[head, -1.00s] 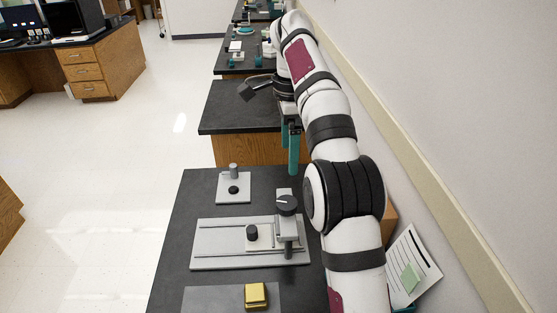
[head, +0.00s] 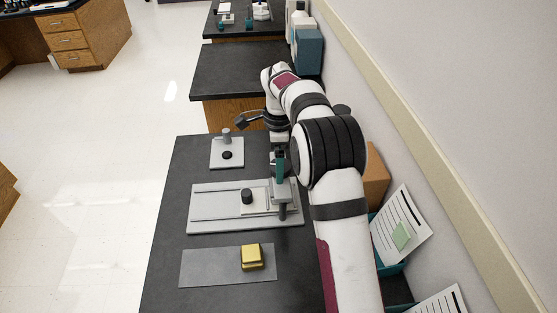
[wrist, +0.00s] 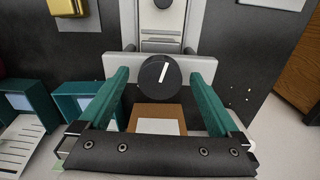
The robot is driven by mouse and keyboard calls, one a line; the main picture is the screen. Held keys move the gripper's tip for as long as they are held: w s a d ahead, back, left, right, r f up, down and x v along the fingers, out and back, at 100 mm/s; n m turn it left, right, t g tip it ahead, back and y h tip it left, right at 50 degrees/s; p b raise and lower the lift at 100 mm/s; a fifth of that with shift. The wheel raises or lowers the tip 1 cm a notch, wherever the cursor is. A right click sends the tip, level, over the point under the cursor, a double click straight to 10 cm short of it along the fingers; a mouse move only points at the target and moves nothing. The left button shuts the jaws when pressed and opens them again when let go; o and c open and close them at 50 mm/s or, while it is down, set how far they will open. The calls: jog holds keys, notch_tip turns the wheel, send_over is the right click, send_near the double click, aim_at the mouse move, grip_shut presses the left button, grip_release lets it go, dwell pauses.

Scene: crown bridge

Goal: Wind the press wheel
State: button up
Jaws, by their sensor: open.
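The press wheel (wrist: 152,78) is a round black knob with a white line, on top of a pale grey press head (wrist: 112,66). In the wrist view my gripper (wrist: 160,73) is open, with one teal finger on each side of the wheel and a gap on both sides. In the head view my gripper (head: 280,170) points down over the press (head: 284,194) and hides the wheel. The press stands at the right end of a grey base plate (head: 205,213). A pale slide with a black knob (head: 247,196) sits left of the press.
A yellow block (head: 251,255) rests on a grey mat (head: 205,268) nearer me. A small plate with a post (head: 227,138) stands farther off. A cardboard box (head: 375,175), teal bins (wrist: 80,98) and the wall lie to the right. The bench's left side is clear.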

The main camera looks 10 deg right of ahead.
jog(key=c, duration=1.4)
jog(key=shift+o, duration=0.2)
jog(key=shift+n, duration=0.3)
jog(key=n, duration=0.4)
jog(key=shift+s+n, duration=0.1)
jog(key=shift+n, duration=0.3)
jog(key=n, duration=0.5)
jog(key=shift+s+d, duration=0.1)
jog(key=n, duration=0.5)
jog(key=shift+d+n, duration=0.1)
jog(key=shift+n, duration=0.3)
jog(key=n, duration=0.5)
jog(key=shift+d, duration=0.1)
jog(key=shift+n, duration=0.4)
